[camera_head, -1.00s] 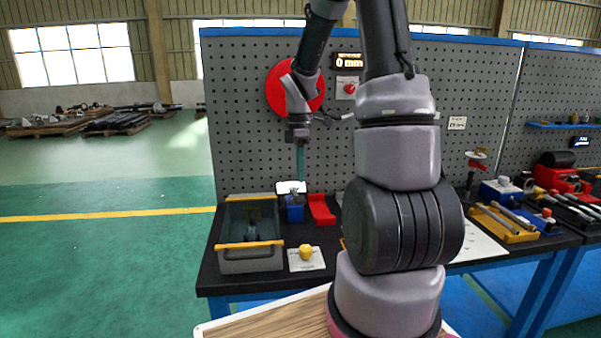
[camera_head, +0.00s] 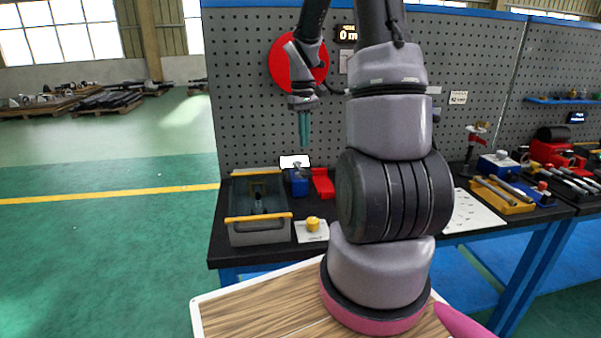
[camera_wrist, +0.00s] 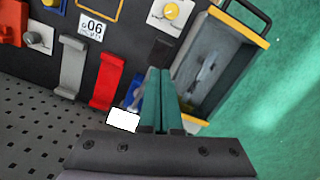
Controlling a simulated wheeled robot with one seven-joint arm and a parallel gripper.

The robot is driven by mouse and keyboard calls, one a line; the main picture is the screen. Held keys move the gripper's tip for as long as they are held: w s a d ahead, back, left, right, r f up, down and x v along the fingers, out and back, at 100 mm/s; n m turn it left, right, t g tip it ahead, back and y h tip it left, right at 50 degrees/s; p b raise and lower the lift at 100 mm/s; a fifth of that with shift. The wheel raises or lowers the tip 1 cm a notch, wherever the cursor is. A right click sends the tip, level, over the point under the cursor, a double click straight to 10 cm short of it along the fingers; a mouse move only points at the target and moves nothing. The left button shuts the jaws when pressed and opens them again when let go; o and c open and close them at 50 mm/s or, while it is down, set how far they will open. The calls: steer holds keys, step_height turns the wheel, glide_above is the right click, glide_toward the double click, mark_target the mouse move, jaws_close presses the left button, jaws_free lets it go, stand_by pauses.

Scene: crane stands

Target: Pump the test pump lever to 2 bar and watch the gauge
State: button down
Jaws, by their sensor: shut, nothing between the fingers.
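My gripper (camera_head: 304,130) points down with its teal fingers together and empty, above the back of the bench. Its fingers (camera_wrist: 161,98) also show shut in the wrist view. Below it is a small blue unit (camera_head: 298,184) with a white panel (camera_head: 294,161); in the wrist view the fingers partly hide the unit and the white panel (camera_wrist: 123,120) is left of them. A grey open trough with yellow ends (camera_head: 258,232) stands to its left, holding a metal piece (camera_wrist: 207,72). I cannot tell for certain which of these is the test pump, its lever or gauge.
A red holder (camera_head: 323,184) stands close right of the blue unit. A yellow knob on a white plate (camera_head: 312,226) is at the bench front. The pegboard (camera_head: 245,110) with a red disc (camera_head: 281,63) rises behind. My arm hides the bench middle. Open floor lies left.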

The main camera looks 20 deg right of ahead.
steer(key=shift+w+m, duration=0.2)
steer(key=shift+m, duration=0.6)
glide_above(305, 171)
steer(key=f, duration=0.5)
steer(key=shift+w+d+f, duration=0.1)
steer(key=shift+w+f, duration=0.15)
steer(key=shift+w, duration=0.05)
steer(key=shift+f, duration=0.7)
steer(key=shift+f, duration=2.2)
